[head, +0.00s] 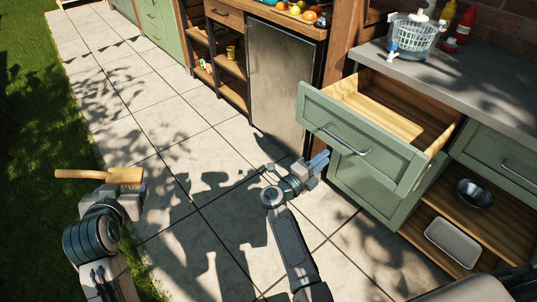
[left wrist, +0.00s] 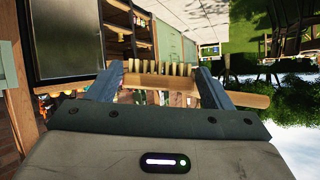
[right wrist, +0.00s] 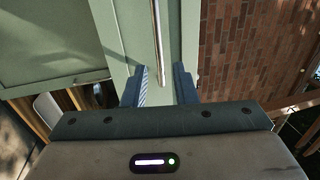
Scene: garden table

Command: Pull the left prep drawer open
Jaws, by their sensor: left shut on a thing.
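The left prep drawer (head: 362,150) has a green front and is pulled well out, its bare wooden inside showing from above. Its metal bar handle (head: 345,140) runs across the front and also shows in the right wrist view (right wrist: 157,40). My right gripper (head: 320,163) is open and empty, close in front of the drawer front; its fingers (right wrist: 160,88) stand apart, with the handle's end showing between and beyond them. My left gripper (head: 134,190) is shut on a wooden brush (head: 125,175), off to the left; its bristles show in the left wrist view (left wrist: 165,69).
A grey counter (head: 470,85) above the drawer carries a wire basket (head: 413,38) and sauce bottles (head: 463,25). Another green drawer (head: 500,160) is at right. A bowl (head: 474,192) and a tray (head: 452,242) sit on open shelves. Paving (head: 180,130) in front is clear.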

